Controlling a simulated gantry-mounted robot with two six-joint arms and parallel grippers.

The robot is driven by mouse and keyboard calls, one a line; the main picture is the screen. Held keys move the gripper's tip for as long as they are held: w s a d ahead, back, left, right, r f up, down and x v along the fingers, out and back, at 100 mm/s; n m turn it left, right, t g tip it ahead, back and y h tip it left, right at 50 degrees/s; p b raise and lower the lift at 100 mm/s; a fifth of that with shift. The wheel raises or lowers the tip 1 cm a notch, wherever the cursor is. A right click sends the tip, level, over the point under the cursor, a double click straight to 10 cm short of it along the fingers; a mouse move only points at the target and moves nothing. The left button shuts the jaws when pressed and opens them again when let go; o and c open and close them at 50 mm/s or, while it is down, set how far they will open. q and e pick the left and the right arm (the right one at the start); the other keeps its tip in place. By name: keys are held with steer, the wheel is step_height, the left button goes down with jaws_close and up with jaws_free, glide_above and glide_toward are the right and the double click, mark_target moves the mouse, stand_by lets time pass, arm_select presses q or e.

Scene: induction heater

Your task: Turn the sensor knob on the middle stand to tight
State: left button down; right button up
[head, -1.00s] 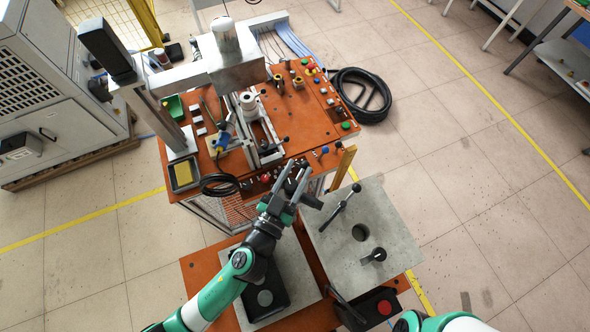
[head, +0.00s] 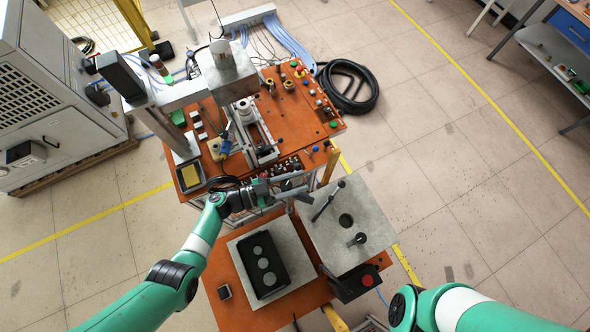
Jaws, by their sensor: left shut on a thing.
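My left gripper (head: 290,187) is at the front edge of the orange workbench, its fingers pointing right. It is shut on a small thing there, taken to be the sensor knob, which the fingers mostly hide. The knob's angle and the middle stand under it cannot be made out. Dark small fittings (head: 290,166) sit just behind the fingers on the bench edge. Only part of my right arm shows at the lower right; its gripper is out of view.
The orange workbench (head: 290,115) carries a slide unit, buttons and a yellow tray (head: 190,176). A grey plate (head: 375,215) with a black lever (head: 328,200) lies right of the gripper. A black box (head: 262,264) with round discs stands in front. A red button (head: 368,280) is nearby.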

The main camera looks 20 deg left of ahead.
arm_select(q)
steer(key=m+g+h+b, duration=0.1)
steer(key=m+g+b, duration=0.1)
steer(key=m+g+h+b, duration=0.1)
steer(key=m+g+b, duration=0.1)
steer(key=g+b, duration=0.1)
steer(key=s+m+g+h+b, duration=0.1)
steer(key=g+h+b, duration=0.1)
steer(key=g, duration=0.1)
steer(key=shift+s+d+f+m, duration=0.1)
steer(key=shift+d+f+m, duration=0.2)
steer(key=shift+m, duration=0.1)
steer(key=shift+s+r+m+g+h+b, duration=0.2)
steer(key=shift+m+g+b, duration=0.2)
steer(key=shift+g+b, duration=0.25)
steer(key=shift+s+r+m+g+h+b, duration=0.15)
steer(key=shift+m+g+b, duration=0.25)
steer(key=shift+g+b, duration=0.25)
steer(key=shift+c, duration=2.2)
jaws_free()
steer(key=shift+d, duration=0.1)
steer(key=a+b, duration=0.4)
steer(key=a, duration=0.7)
steer(key=shift+s+a, duration=0.35)
steer(key=shift+s, duration=0.1)
